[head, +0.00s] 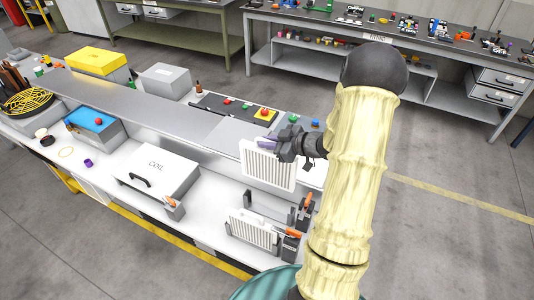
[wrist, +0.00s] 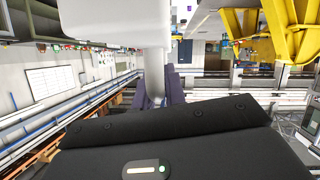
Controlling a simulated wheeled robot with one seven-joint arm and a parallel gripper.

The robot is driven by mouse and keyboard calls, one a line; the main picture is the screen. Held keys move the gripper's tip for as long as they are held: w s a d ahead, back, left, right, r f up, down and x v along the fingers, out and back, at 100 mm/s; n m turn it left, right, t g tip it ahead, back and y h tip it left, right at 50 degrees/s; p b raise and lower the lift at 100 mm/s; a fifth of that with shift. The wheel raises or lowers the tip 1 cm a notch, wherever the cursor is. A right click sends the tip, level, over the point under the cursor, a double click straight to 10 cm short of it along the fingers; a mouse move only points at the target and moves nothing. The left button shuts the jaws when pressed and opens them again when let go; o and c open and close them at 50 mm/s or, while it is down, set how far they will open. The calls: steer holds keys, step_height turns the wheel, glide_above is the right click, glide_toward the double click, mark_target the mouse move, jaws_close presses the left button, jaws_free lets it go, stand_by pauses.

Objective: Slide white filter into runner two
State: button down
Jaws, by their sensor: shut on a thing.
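A white pleated filter (head: 266,168) hangs upright from my gripper (head: 268,140), which is shut on its upper edge. In the wrist view, part of the white filter (wrist: 105,18) fills the top, with a white stem between the purple fingers (wrist: 160,88). The held filter is above and behind an empty-looking dark runner (head: 268,208) on the white bench. A nearer runner (head: 252,238) holds another white pleated filter (head: 250,228). Orange-handled latches (head: 306,205) (head: 291,234) stand at the runners' right ends. Runner numbers are not readable.
A white box marked COIL (head: 158,165) stands left of the runners, with another orange-handled latch (head: 173,204). A control panel (head: 235,110) with coloured buttons lies behind the held filter. The bench's front edge is close to the nearer runner.

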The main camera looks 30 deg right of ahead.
mark_target(269, 152)
steer(key=f+b, duration=0.1)
steer(key=f, duration=0.3)
steer(key=shift+s+b, duration=0.4)
steer(key=shift+w+f, duration=0.2)
steer(key=shift+f, duration=0.1)
steer(key=shift+a, duration=0.1)
steer(key=shift+s+r+p, duration=0.15)
steer(key=shift+s+p, duration=0.05)
steer(key=shift+p, duration=0.1)
steer(key=shift+w+d+f+b, duration=0.1)
steer(key=shift+f+b, duration=1.05)
steer(key=shift+f, duration=0.4)
steer(key=shift+d+f+b, duration=0.1)
steer(key=shift+f+b, duration=1)
steer(key=shift+f, duration=0.45)
steer(key=shift+s+r, duration=0.1)
steer(key=shift+s, duration=0.1)
steer(key=shift+w, duration=0.2)
steer(key=shift+s, duration=0.1)
